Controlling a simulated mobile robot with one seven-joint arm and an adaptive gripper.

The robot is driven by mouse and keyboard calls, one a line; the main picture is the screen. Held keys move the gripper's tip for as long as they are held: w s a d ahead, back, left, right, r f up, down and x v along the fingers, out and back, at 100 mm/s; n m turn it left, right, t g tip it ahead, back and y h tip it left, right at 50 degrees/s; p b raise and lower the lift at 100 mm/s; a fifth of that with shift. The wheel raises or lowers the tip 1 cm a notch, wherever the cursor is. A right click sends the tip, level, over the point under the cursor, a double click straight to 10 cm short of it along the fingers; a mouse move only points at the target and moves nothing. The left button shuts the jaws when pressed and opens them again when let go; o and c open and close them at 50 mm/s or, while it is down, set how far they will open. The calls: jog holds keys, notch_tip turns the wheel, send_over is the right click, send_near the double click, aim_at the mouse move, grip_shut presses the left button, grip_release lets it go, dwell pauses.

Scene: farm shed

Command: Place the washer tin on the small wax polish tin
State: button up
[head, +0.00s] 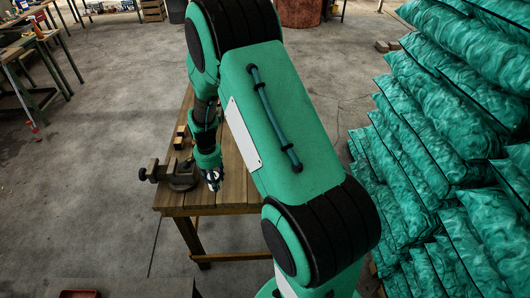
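My gripper (213,180) points down over the front part of a wooden table (230,196), just right of a vise. It looks small and dark with pale parts at its tip, and I cannot tell whether its fingers are open, shut or holding something. I cannot make out the washer tin or the small wax polish tin. My large green arm covers much of the table's right side and may hide them.
A dark metal vise (181,176) stands at the table's left front edge. Small wooden blocks (180,138) lie behind it. Green sacks (440,150) are piled high on the right. Workbenches (38,97) stand at the far left, with open concrete floor (95,190) between.

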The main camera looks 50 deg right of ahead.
jog(key=s+d+r+m+p, duration=0.1)
jog(key=s+d+r+m, duration=0.1)
jog(key=s+d, duration=0.5)
jog(key=s+d+r+m+p, duration=0.1)
jog(key=s+d+r+m, duration=0.1)
jog(key=s+d, duration=0.5)
jog(key=shift+s+d+r+m+p, duration=0.3)
jog(key=shift+d+r+m, duration=0.1)
jog(key=shift+d, duration=2.05)
jog(key=shift+w+f, duration=0.1)
jog(key=shift+w, duration=0.1)
jog(key=w+d, duration=0.3)
jog(key=w, duration=0.1)
jog(key=w+d+f+p, duration=0.1)
jog(key=w+d, duration=0.2)
jog(key=w, duration=0.1)
jog(key=w+d, duration=0.4)
jog(key=shift+w+d+f, duration=0.1)
jog(key=shift+f, duration=0.15)
jog(key=shift+f+p, duration=0.45)
jog(key=shift+f, duration=1.25)
jog(key=shift+f, duration=0.15)
